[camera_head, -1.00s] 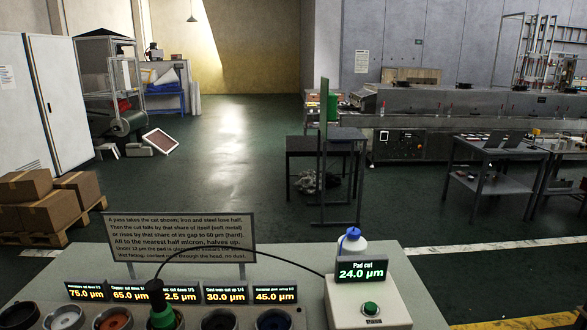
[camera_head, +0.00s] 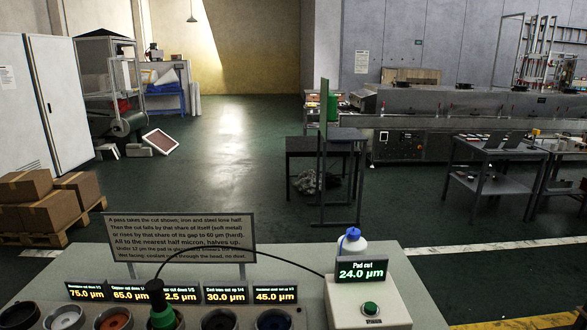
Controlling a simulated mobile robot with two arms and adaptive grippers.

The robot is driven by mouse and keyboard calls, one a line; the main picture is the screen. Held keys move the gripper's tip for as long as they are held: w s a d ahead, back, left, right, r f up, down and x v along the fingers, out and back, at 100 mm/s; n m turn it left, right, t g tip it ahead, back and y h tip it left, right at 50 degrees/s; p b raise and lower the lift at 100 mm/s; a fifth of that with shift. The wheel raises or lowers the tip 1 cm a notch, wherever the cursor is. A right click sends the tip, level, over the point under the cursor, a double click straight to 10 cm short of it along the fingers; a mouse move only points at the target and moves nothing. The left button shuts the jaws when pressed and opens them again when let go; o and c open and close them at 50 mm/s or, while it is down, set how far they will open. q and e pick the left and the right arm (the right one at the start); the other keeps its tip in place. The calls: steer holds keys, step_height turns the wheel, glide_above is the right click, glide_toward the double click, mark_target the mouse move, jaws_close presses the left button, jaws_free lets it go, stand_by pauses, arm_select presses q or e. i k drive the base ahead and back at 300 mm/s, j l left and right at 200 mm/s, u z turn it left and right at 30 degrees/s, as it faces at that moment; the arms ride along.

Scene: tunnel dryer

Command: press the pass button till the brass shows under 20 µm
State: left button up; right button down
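The pass button (camera_head: 370,309) is a green round button on top of a pale box (camera_head: 368,285) at the front right of the bench. The box's pad cut display (camera_head: 361,270) reads 24.0 µm. Small displays behind the cups read 75.0, 65.0, one ending in 2.5, 30.0 and 45.0 µm. The tool partly hides the third display (camera_head: 181,294). Their labels are too small for me to tell which is brass. Neither gripper is in view.
A sign (camera_head: 183,238) with rules stands at the bench's back left. A white bottle with a blue cap (camera_head: 352,243) stands behind the box. The cable arches from the tool to the box. Grey tables and the long dryer (camera_head: 440,120) stand beyond, with open floor at left centre.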

mark_target(369, 307)
steer(key=i+l+u, duration=0.1)
steer(key=u, duration=0.25)
steer(key=i+l+u, duration=0.15)
steer(key=u, duration=0.2)
steer(key=i+l+u, duration=0.1)
steer(key=u, duration=0.25)
steer(key=k+l, duration=0.05)
steer(key=l, duration=0.05)
